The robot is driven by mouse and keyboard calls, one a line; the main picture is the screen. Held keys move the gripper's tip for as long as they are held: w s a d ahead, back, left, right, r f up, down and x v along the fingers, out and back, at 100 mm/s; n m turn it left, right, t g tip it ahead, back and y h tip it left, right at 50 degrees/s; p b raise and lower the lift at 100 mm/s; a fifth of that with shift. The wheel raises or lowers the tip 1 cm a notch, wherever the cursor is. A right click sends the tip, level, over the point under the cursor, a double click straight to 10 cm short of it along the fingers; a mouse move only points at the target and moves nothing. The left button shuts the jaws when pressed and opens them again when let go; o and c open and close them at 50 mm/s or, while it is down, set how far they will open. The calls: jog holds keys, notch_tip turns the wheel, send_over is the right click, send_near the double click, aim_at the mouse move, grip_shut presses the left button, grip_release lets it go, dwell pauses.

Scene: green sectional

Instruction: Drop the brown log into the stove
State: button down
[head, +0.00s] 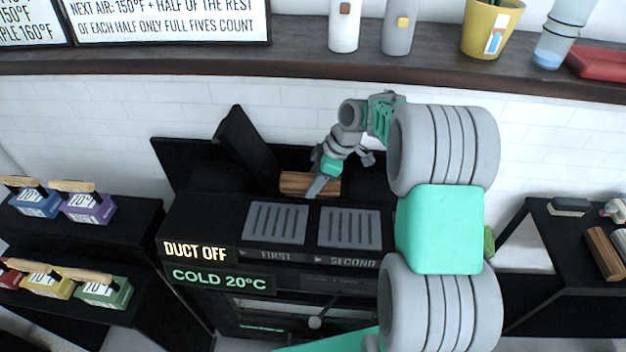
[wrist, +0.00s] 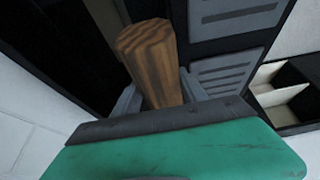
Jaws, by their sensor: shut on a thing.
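The brown log (head: 296,183) is held by my gripper (head: 319,184) over the back of the black stove (head: 190,225), behind its two grey vent plates. In the wrist view the log (wrist: 152,62) sticks out from between the two grey fingers, which are closed on its sides. The stove's front signs read "DUCT OFF" and "COLD 20°C". A black panel (head: 247,150) stands tilted at the stove's back left, beside the log. I cannot tell whether the log touches the stove. Part of the stove's right side is hidden behind my arm.
Coloured blocks with wooden handles (head: 88,207) stand on black shelves at the left. A black side table (head: 575,240) at the right holds another brown piece (head: 604,252). A dark wall shelf (head: 300,60) with cups and a yellow pot (head: 487,30) runs above.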

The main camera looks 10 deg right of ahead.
jog(key=w+d+f+b, duration=0.2)
jog(key=w+f, duration=0.4)
dwell(0.4)
jog(key=shift+w+f, duration=0.1)
jog(key=c, duration=0.6)
grip_release()
jog(key=shift+o, duration=0.2)
jog(key=s+d+r, duration=0.1)
jog(key=d, duration=0.3)
jog(key=s+d+r+b, duration=0.1)
jog(key=s+d+r, duration=0.1)
jog(key=d, duration=0.3)
jog(key=s+d+r, duration=0.1)
jog(key=d, duration=0.3)
jog(key=shift+s+d+r+b, duration=0.15)
jog(key=shift+d+r+b, duration=0.05)
jog(key=shift+r+b, duration=0.1)
